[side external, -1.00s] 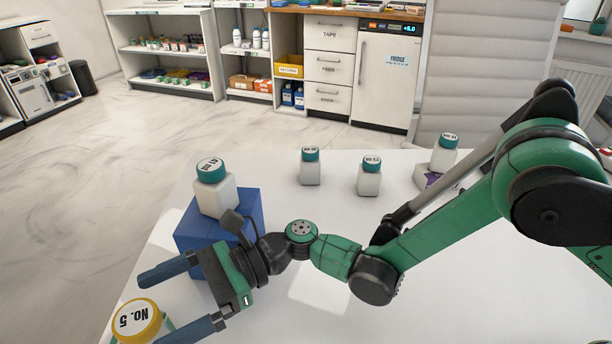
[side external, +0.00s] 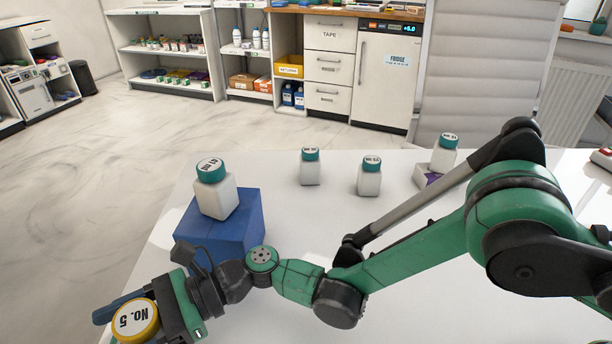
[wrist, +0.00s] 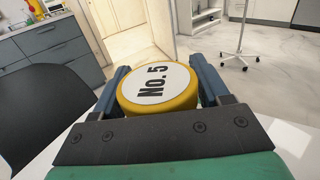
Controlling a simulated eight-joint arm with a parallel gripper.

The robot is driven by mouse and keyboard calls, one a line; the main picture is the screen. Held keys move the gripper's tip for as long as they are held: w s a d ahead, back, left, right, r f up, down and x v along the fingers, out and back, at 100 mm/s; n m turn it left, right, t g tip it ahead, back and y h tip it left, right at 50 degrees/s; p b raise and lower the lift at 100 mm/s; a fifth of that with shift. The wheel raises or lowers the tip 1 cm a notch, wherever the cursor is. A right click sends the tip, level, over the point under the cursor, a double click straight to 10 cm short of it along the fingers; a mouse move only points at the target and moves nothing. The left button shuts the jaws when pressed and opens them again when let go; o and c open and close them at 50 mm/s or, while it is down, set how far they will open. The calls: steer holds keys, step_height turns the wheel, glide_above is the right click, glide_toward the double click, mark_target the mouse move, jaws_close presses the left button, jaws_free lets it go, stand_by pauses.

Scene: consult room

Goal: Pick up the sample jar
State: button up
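A jar with a yellow lid marked "No. 5" (side external: 136,321) stands at the near left of the white table. It also shows in the wrist view (wrist: 158,88), with its body mostly hidden below the lid. My gripper (wrist: 160,85) is around it, with one blue finger on each side of the lid. The fingers look spread, with the jar between them. In the side view the far finger (side external: 118,306) shows behind the jar, and the near finger is hidden. Whether either finger touches the jar cannot be told.
A white jar with a teal lid (side external: 216,196) stands on a blue block (side external: 225,228), just behind my gripper. More teal-lidded jars (side external: 310,168) (side external: 370,178) (side external: 443,155) stand farther back on the table (side external: 400,225). A dark chair (wrist: 40,115) shows left of the wrist view.

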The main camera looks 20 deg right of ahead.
mark_target(113, 327)
jaws_close()
steer(key=shift+r, duration=0.1)
step_height(113, 327, up, 20)
step_height(113, 327, down, 20)
steer(key=shift+r, duration=0.1)
stand_by(0.5)
